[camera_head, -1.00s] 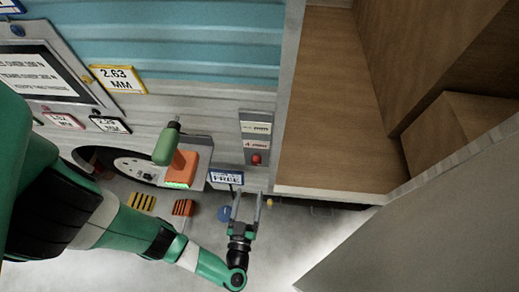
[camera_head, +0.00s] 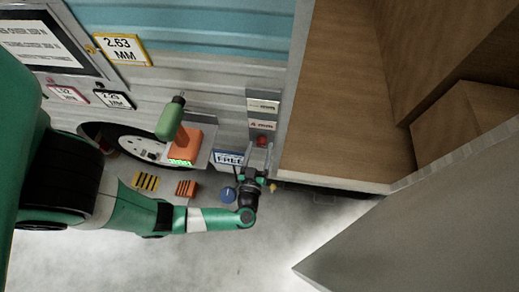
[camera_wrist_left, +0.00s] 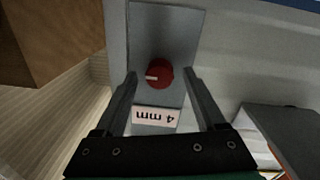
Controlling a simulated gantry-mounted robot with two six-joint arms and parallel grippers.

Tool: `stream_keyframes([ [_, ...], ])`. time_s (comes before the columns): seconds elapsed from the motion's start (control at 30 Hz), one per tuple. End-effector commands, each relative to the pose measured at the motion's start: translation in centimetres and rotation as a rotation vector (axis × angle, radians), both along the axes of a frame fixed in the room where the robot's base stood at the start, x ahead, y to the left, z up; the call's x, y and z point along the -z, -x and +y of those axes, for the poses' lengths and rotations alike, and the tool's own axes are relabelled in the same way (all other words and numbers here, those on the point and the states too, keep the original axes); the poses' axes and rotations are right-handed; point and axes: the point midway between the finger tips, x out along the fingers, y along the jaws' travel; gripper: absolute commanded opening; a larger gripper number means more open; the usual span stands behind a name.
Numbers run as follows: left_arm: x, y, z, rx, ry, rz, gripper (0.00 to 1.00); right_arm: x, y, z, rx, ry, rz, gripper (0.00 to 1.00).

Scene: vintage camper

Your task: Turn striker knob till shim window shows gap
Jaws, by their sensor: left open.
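The red striker knob (camera_head: 262,141) sits low on a grey panel (camera_head: 262,95) on the camper's side, beside the door opening. In the left wrist view the round red knob (camera_wrist_left: 158,74) has a pale pointer mark on its left side. A label reading "4 mm" (camera_wrist_left: 156,115) shows upside down there. My left gripper (camera_head: 259,146) is open, with its fingertips close to the knob. In the left wrist view its fingers (camera_wrist_left: 160,76) stand on either side of the knob, with space on both sides. The panel's upper label (camera_head: 263,105) is too small to read. My right gripper is not in view.
A green driver (camera_head: 170,118) stands on an orange base (camera_head: 187,146) left of the panel. A "FREE" sign (camera_head: 229,158), a blue round thing (camera_head: 228,194) and two striped blocks (camera_head: 146,182) are nearby. The open door (camera_head: 430,220) fills the lower right.

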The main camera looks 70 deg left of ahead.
Motion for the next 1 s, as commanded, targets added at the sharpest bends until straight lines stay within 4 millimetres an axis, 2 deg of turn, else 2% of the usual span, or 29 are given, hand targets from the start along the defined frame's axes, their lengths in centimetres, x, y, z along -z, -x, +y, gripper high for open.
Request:
stream_keyframes([
  [0.17,-0.04,-0.02,-0.02,0.000,0.000,-0.001,0.72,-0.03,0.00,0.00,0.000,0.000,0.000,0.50],
  [0.57,-0.02,0.01,-0.04,0.000,0.000,-0.001,0.00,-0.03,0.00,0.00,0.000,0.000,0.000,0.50],
  [1.0,-0.03,0.00,-0.03,-0.001,0.023,-0.047,0.00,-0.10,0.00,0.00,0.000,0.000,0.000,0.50],
])
